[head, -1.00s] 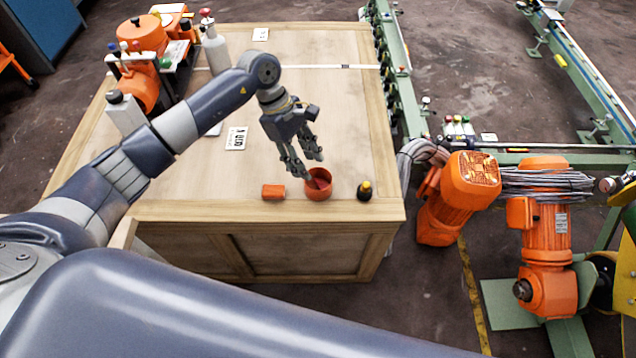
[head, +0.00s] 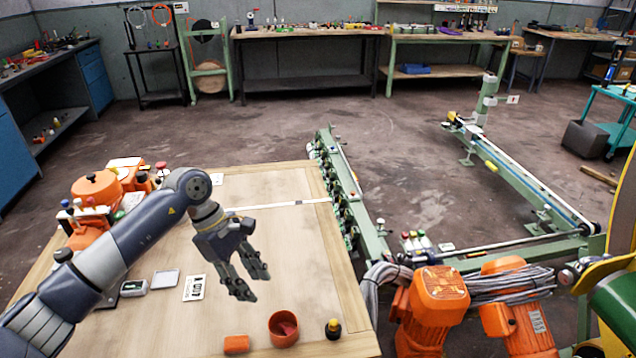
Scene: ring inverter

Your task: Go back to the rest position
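My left gripper (head: 247,284) hangs above the wooden table (head: 190,330) in the head view. Its fingers are spread apart and nothing shows between them. An orange-red round bowl (head: 284,330) stands on the table below and to the right of it, with something red inside. My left arm comes in from the lower left. My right gripper is not in view.
An orange block (head: 236,344) and a small dark bottle with a yellow top (head: 333,329) flank the bowl. Orange machines stand at the table's left. A green conveyor frame (head: 345,190) borders the right side, with an orange robot arm (head: 437,298) beyond.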

